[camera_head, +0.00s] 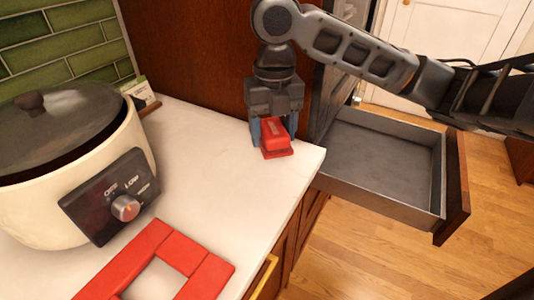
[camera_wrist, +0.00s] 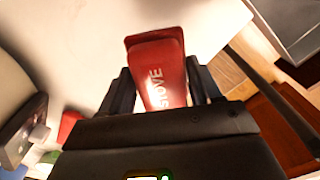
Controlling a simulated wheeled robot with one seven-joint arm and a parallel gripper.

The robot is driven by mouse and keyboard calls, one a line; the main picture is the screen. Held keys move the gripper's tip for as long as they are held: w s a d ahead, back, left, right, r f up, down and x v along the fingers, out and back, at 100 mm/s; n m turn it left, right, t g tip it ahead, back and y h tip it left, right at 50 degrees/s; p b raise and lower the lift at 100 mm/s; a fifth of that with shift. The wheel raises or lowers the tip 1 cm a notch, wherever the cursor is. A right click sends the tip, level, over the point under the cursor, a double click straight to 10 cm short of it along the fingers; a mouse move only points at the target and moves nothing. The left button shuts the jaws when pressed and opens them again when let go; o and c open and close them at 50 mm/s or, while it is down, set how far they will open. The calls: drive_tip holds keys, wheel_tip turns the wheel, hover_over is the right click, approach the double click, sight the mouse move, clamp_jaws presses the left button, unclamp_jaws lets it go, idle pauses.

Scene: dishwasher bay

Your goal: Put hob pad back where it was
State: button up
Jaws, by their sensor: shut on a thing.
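The hob pad is a small red block with a wider red base (camera_head: 274,135). In the wrist view, white lettering that seems to read "STOVE" runs along the pad (camera_wrist: 160,68). My gripper (camera_head: 272,142) is shut on it, with one dark finger on each side; the fingers also show in the wrist view (camera_wrist: 158,88). The pad is over the counter's far right corner, near the edge. I cannot tell whether its base touches the counter. A red square frame (camera_head: 127,263) lies flat on the counter at the front, partly cut off by the picture's edge.
A cream slow cooker (camera_head: 35,195) with a dark lid stands at the left. The white counter (camera_head: 215,170) is clear between it and my gripper. An open, empty grey drawer (camera_head: 385,160) juts out right of the counter. A wooden panel (camera_head: 195,55) rises behind.

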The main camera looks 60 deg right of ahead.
sight(272, 166)
drive_tip(key=shift+f, duration=3.05)
drive_tip(key=shift+f, duration=0.1)
drive_tip(key=shift+f, duration=0.1)
drive_tip(key=o, duration=1)
wheel_tip(272, 166, up, 12)
drive_tip(key=shift+r, duration=0.25)
